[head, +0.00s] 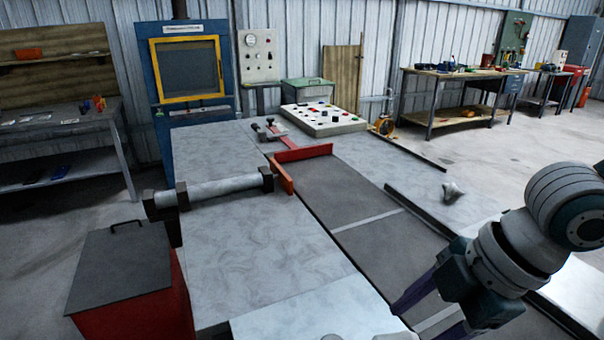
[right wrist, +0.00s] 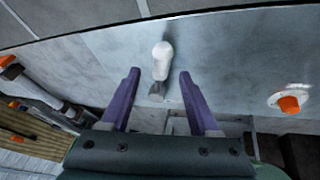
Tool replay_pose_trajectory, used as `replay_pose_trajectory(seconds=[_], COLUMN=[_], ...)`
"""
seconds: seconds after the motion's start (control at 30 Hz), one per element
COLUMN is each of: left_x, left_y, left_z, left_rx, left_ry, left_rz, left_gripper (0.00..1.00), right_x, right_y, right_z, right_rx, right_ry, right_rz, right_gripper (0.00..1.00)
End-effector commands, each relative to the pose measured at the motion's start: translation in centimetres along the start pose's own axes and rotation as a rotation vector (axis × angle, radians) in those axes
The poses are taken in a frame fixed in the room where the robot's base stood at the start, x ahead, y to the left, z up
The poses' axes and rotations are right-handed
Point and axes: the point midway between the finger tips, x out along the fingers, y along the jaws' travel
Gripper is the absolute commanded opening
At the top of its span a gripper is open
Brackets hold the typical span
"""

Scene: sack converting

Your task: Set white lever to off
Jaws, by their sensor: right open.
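The white lever (right wrist: 162,58) shows in the right wrist view, with a pale rounded head and a darker base on a grey metal panel (right wrist: 225,60). My right gripper (right wrist: 160,75) is open, with its two purple fingers on either side of the lever's lower part. I see gaps between the lever and both fingers; nothing is gripped. My right gripper (head: 415,324) also shows at the lower right of the head view, low beside the machine. I cannot make out the lever in the head view. My left gripper is not in view.
An orange knob (right wrist: 289,104) on a pale round plate sits right of the lever. In the head view, a grey machine table (head: 270,250) carries a roller (head: 220,188) and a control panel (head: 325,118). A red bin (head: 130,285) stands at lower left.

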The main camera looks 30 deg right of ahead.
Motion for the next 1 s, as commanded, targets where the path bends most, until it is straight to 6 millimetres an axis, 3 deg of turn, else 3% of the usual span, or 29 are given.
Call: replay_pose_trajectory(seconds=[0.2,0.4,1.0], left_x=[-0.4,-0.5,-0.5], left_y=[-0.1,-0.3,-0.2], left_z=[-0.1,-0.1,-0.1], left_rx=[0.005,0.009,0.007], left_ry=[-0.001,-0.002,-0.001], left_rz=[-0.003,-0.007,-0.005], left_gripper=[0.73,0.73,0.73], right_x=[-4.3,-6.4,-6.8], right_y=[0.0,0.0,0.0], right_z=[0.1,0.1,0.0], right_rx=[-0.003,0.000,0.000], right_ry=[-0.004,-0.003,0.000], right_rz=[0.001,0.000,0.000], right_gripper=[0.62,0.62,0.62])
